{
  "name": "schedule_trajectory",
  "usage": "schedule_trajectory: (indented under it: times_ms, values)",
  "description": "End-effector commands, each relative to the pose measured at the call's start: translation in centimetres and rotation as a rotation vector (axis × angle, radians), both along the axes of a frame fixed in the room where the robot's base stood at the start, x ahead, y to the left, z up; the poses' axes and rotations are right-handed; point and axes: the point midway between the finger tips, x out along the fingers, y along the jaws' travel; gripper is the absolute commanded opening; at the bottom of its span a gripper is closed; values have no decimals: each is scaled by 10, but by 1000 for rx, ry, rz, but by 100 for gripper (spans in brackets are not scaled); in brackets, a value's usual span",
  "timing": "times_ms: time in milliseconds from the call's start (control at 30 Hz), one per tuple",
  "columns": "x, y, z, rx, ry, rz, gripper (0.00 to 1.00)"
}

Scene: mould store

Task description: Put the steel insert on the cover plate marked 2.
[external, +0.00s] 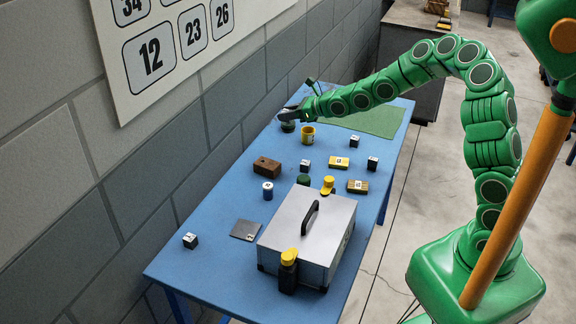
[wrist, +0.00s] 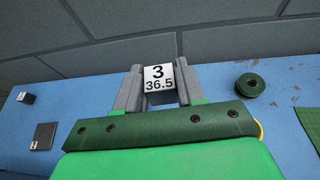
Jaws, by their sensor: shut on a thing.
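My gripper (wrist: 158,82) is shut on a small block with a white top label (wrist: 159,77) reading 3 and 36.5. Its sides are mostly hidden between the grey fingers, so I cannot tell its material. In the external view my gripper (external: 291,115) is over the far left part of the table. A yellow labelled plate (external: 340,162) and a brown and yellow labelled plate (external: 358,187) lie at mid-table. A dark flat plate (external: 244,230) lies nearer, also in the wrist view (wrist: 45,136). I cannot read a 2 on any plate.
A grey case (external: 305,240) stands near the front of the blue table. A brown block (external: 266,166), several small dark cubes and a yellow cup (external: 308,134) stand around. A dark green ring (wrist: 250,84) lies right of my gripper. The wall is close behind.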

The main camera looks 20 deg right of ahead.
Motion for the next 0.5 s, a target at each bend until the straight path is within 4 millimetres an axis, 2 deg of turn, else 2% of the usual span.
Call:
schedule_trajectory:
  times_ms: [500]
  values:
    - [8,29,20,-3,-4,105,0]
